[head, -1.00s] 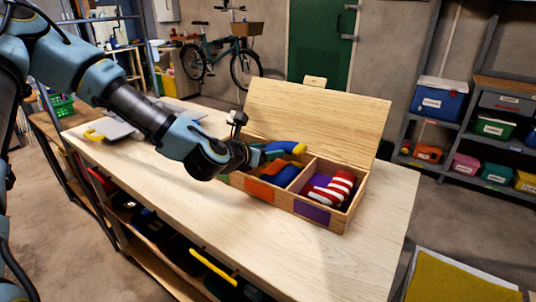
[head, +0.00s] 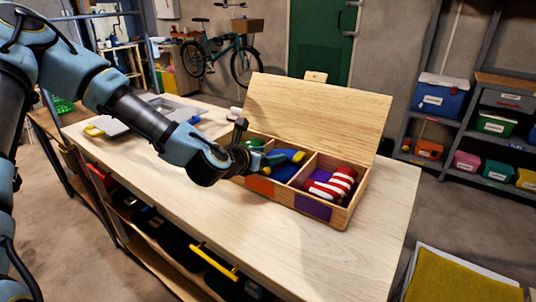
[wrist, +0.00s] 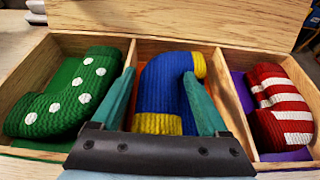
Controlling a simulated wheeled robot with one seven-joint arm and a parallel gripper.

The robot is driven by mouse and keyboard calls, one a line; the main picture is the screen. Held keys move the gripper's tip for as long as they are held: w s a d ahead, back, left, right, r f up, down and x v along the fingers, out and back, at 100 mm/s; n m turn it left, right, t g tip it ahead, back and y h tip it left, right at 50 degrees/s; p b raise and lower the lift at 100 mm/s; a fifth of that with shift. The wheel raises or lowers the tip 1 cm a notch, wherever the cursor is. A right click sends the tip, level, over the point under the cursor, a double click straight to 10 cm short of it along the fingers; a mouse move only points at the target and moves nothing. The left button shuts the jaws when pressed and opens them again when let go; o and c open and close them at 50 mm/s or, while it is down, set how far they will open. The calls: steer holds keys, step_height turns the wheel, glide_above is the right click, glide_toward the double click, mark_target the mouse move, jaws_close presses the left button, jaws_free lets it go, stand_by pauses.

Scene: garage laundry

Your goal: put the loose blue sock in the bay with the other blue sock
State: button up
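The open wooden box (head: 262,196) has three bays. In the wrist view, a blue sock with yellow cuff and toe (wrist: 160,85) lies in the middle, orange-floored bay. My gripper (wrist: 160,78) is open over this bay, one teal finger on each side of the sock; the right finger overlaps its edge in the picture. In the head view, the yellow-tipped blue sock (head: 294,156) shows in the bay by my gripper (head: 267,154), with more blue cloth (head: 283,173) just below it. The wrist view shows only one blue sock clearly; anything beneath is hidden.
A green sock with white dots (wrist: 65,95) lies in the left bay. A red-and-white striped sock (head: 334,184) lies in the right, purple bay. The raised lid (head: 315,120) stands behind the bays. The workbench (head: 330,260) is clear in front and to the right.

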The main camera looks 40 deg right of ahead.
steer(key=shift+o, duration=1.3)
steer(key=shift+r, duration=0.1)
steer(key=shift+r+p, duration=0.7)
steer(key=shift+r, duration=0.2)
steer(key=p+v, duration=1.1)
steer(key=p, duration=0.1)
steer(key=shift+a, duration=0.4)
steer(key=shift+s+f, duration=0.1)
steer(key=shift+f, duration=0.1)
